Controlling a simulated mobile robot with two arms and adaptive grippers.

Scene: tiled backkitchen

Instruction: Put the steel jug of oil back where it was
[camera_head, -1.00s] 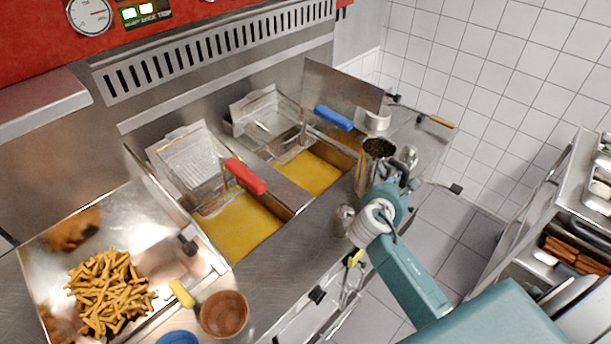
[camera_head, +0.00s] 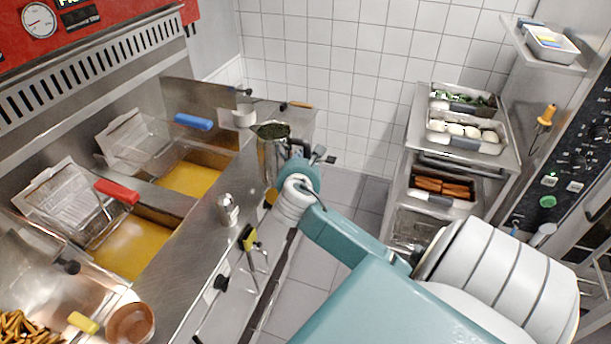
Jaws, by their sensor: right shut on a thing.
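The steel jug (camera_head: 268,160) stands upright near the far right end of the steel fryer counter, with dark contents showing at its open top. My right gripper (camera_head: 288,152) is shut on the jug from its right side, and its fingers are partly hidden behind the jug and the wrist. I cannot tell whether the jug's base touches the counter. My left gripper is not in view.
Two fryer wells with yellow oil (camera_head: 195,178) lie left of the jug. A steel shaker (camera_head: 228,209) stands nearer on the counter, and a white pot (camera_head: 243,116) behind. A rack with food trays (camera_head: 467,138) stands right, across a floor gap.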

